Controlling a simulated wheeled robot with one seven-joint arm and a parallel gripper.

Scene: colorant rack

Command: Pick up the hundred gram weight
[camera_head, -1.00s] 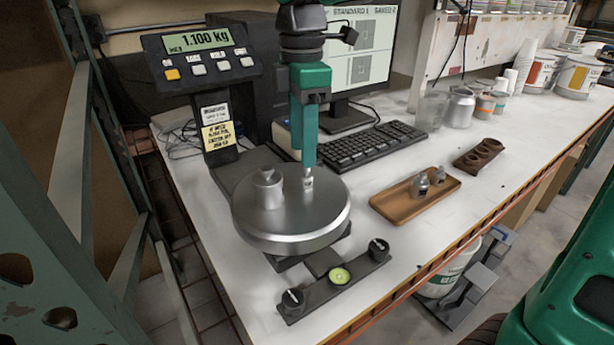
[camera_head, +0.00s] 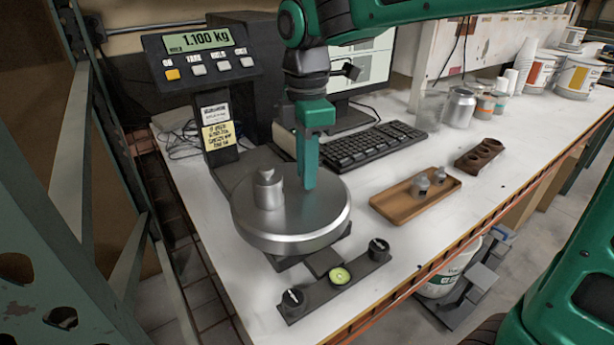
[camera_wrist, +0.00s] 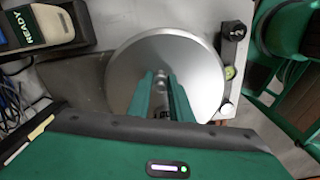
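The small hundred gram weight (camera_wrist: 160,78) stands on the round steel scale pan (camera_head: 325,215). In the head view my gripper hides it. My gripper (camera_head: 307,186) points straight down, its fingertips low over the pan. In the wrist view its two green fingers (camera_wrist: 160,76) are apart, one on each side of the small weight, with a gap visible between them. A larger steel weight (camera_head: 268,188) stands on the pan just left of my gripper in the head view. The scale display (camera_head: 200,39) reads 1.100 kg.
A wooden tray (camera_head: 412,203) with small metal weights lies right of the scale, with a dark holed block (camera_head: 478,154) beyond. A keyboard (camera_head: 372,146) and monitor are behind. A levelling bar (camera_head: 337,278) is in front of the pan. White tabletop is clear between scale and tray.

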